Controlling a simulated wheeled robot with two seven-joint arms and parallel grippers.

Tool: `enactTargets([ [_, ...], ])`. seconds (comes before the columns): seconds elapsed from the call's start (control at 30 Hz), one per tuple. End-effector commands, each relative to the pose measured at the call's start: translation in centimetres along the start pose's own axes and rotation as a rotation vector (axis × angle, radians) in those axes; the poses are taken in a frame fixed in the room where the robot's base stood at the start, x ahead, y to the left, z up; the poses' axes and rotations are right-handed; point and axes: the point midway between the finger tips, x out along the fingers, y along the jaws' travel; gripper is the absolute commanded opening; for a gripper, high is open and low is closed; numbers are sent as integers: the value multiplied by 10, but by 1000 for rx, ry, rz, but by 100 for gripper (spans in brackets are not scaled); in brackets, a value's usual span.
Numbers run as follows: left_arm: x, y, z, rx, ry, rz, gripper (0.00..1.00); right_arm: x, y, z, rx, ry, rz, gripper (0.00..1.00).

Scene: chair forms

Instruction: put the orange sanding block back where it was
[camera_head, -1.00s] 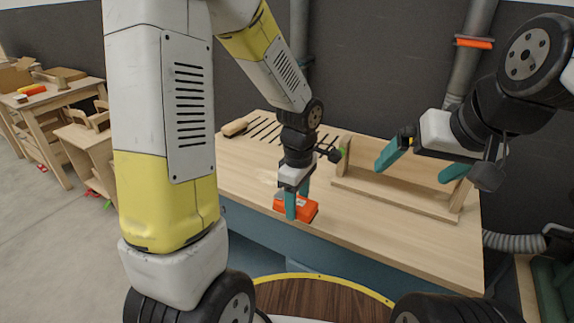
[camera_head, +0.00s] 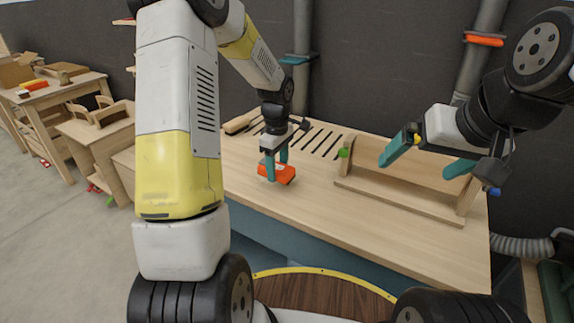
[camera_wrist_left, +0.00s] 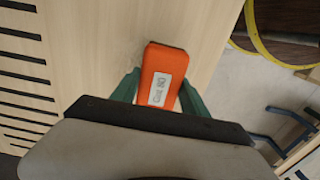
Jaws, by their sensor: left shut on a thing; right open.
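The orange sanding block (camera_head: 281,173) is between the teal fingers of my left gripper (camera_head: 274,168), over the left part of the workbench (camera_head: 330,205). In the left wrist view the block (camera_wrist_left: 162,77) shows a white label, with a green finger of my left gripper (camera_wrist_left: 158,92) on each side. My left gripper is shut on the block. I cannot tell whether the block touches the bench top. My right gripper (camera_head: 427,157) is open and empty, above the wooden form on the right of the bench.
A wooden chair form (camera_head: 400,196) with a green knob stands on the bench's right. Dark slots (camera_head: 318,141) and a wooden-backed brush (camera_head: 237,124) are at its back left. A side table (camera_head: 45,90) stands far left. The bench's front middle is clear.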

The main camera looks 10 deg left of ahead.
Motion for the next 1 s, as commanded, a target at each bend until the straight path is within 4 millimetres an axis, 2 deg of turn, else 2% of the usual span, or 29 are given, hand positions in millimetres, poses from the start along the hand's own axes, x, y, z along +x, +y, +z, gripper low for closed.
enactTargets([
  [0.3, 34, 0, 0, 1, -2, -2, 20, 0, 0, 0, 0, 0, 0, 100],
  [0.63, 37, 0, 1, 1, -1, -1, 20, 0, 0, 0, 0, 0, 0, 100],
  [0.67, 38, 0, 1, 0, -1, -1, 54, 0, 0, 0, 0, 0, 0, 100],
  [0.77, 37, 0, 0, 0, -1, 0, 74, 0, 0, 0, 0, 0, 0, 100],
  [1.0, 37, 0, 0, 0, -1, 0, 74, 0, 0, 0, 0, 0, 0, 100],
])
